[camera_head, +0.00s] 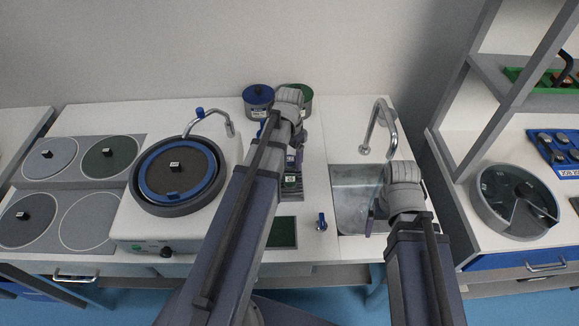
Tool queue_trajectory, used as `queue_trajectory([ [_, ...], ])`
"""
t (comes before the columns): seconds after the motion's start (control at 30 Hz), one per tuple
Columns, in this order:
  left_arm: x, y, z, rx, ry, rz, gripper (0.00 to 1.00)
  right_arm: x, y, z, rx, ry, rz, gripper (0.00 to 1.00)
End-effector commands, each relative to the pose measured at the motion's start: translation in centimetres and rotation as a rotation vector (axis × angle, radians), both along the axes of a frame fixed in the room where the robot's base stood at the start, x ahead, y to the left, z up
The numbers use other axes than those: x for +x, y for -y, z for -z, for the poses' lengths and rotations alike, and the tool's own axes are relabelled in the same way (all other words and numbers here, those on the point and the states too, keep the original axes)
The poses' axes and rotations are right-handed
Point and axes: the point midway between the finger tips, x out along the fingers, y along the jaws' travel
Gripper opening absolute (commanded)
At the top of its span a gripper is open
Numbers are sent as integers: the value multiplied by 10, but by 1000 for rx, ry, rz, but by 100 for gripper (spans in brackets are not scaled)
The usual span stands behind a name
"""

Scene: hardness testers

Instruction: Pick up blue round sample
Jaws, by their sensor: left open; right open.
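I cannot make out a blue round sample for certain. A small piece of blue (262,130) shows beside my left wrist, mostly hidden by the arm. A small green labelled piece (291,180) sits on the dark rack (291,194) in the middle of the bench. My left gripper (299,150) is open above the back of this rack, partly hidden by its own wrist. My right gripper (373,212) is open over the sink, largely hidden by its wrist.
A blue-sided pot (257,98) and a green one (305,101) stand at the back wall. A polishing machine (177,172) with a tap is left. The sink (352,190) is right. A small blue-topped item (321,222) stands at the front. Shelves (500,80) rise at the right.

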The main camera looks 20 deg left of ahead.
Motion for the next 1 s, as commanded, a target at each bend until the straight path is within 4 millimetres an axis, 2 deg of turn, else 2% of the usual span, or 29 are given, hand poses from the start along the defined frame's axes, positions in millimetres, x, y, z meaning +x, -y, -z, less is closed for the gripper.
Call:
queue_trajectory([
  [0.2, 0, 0, 0, 0, 0, 0, 83, 0, 0, 0, 0, 0, 0, 86],
  [0.9, 0, 0, 0, 0, 0, 0, 4, 0, 0, 0, 0, 0, 0, 86],
  [0.93, 0, 0, 0, 0, 0, 0, 1, 0, 0, 0, 0, 0, 0, 86],
  [1.0, 0, 0, 0, 0, 0, 0, 0, 0, 0, 0, 0, 0, 0, 86],
])
